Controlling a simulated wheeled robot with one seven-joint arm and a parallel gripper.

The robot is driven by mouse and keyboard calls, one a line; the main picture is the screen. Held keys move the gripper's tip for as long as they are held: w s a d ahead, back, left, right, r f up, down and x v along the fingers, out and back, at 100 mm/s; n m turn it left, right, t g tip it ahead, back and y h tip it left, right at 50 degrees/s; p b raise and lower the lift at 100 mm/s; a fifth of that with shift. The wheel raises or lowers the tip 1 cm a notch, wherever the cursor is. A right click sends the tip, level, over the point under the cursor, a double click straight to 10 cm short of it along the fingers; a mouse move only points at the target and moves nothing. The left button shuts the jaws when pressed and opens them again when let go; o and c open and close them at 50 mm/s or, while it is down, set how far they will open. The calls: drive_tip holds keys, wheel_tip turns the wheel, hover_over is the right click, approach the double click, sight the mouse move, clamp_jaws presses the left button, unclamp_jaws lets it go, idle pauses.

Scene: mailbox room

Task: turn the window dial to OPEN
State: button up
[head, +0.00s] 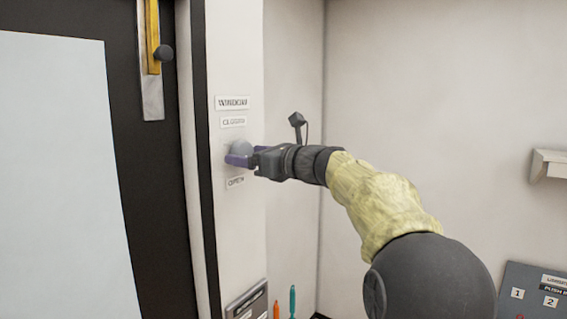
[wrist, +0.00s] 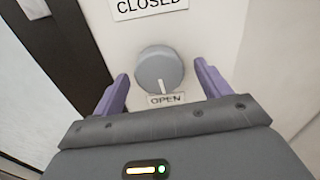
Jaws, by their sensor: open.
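The window dial is a round grey knob (wrist: 160,68) on the white wall panel, and its pale pointer line points down at the OPEN label (wrist: 166,99). The CLOSED label (wrist: 148,6) is above it. In the head view the dial (head: 241,149) sits under the WINDOW sign (head: 232,102), partly hidden by my gripper (head: 240,158). In the wrist view my gripper (wrist: 166,88) is open, with one purple finger to each side of the dial and a gap on both sides. Nothing is held.
Left of the panel is a dark-framed door or window with a pale pane (head: 60,170) and a yellow handle (head: 152,38). Below are an orange and a teal tool (head: 292,301) and a grey slotted plate (head: 246,303). A numbered panel (head: 535,290) is at lower right.

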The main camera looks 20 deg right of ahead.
drive_tip(key=b+v, duration=0.6)
drive_tip(key=v, duration=1)
drive_tip(key=shift+s+d, duration=0.2)
drive_tip(key=shift+s, duration=0.05)
drive_tip(key=w+a+f+n+g+h+b, duration=0.1)
drive_tip(key=a+f+n+g+h, duration=0.2)
drive_tip(key=f, duration=1.1)
drive_tip(key=a+f+n+g+h, duration=0.2)
drive_tip(key=f+n+g, duration=0.15)
drive_tip(key=f, duration=1.05)
drive_tip(key=s+a+f+n+g+h, duration=0.2)
drive_tip(key=s+f+n, duration=0.6)
drive_tip(key=f+n, duration=0.2)
drive_tip(key=s+a+f+n+g+h, duration=0.3)
drive_tip(key=s+f+n, duration=0.5)
drive_tip(key=f+n, duration=0.3)
wheel_tip(320, 180, down, 4)
drive_tip(key=shift+s+a+f+h+b, duration=0.15)
drive_tip(key=shift+s+h+b, duration=0.15)
drive_tip(key=shift+b, duration=0.15)
drive_tip(key=shift+n+g, duration=0.25)
